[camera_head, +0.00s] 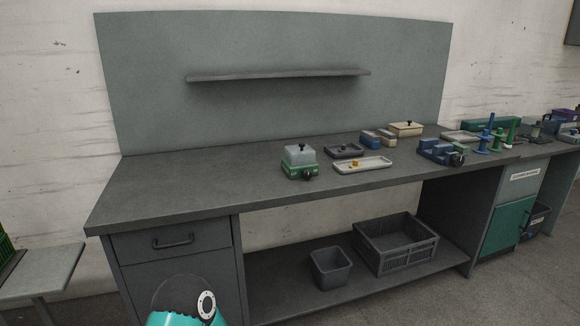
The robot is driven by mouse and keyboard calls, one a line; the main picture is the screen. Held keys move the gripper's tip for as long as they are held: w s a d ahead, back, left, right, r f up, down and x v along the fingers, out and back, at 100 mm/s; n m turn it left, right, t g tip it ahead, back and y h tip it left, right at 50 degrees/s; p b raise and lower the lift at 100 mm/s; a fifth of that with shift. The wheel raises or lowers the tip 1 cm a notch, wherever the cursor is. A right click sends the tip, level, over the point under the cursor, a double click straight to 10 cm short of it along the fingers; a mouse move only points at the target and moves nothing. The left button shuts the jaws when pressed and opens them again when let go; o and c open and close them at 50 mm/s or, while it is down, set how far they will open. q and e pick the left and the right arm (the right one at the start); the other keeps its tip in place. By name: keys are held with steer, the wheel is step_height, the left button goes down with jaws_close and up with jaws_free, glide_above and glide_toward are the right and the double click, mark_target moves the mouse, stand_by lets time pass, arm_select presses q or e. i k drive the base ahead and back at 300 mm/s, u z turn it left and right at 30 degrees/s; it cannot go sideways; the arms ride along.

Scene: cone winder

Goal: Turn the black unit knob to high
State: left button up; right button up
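A small green unit (300,171) with a clear, pale box-shaped top stands on the grey workbench, right of its middle. A dark round knob (307,175) sits on its front face; its pointer and markings are too small to read. A blue unit (440,152) farther right on the bench also has a dark round knob (456,159) at its front, its setting not readable. I cannot tell for sure which of these is the black unit knob. Neither of my grippers shows in the head view.
A pale tray (379,168) with a small yellow piece, a dark tray (345,150) and several boxes stand near the units. Blue and green spindles (484,142) stand farther right. The bench's left half (180,180) is clear. A shelf (280,75) juts from the back panel.

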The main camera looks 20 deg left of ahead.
mark_target(307, 175)
steer(key=u, duration=0.45)
steer(key=i, duration=1.6)
steer(key=u, duration=0.35)
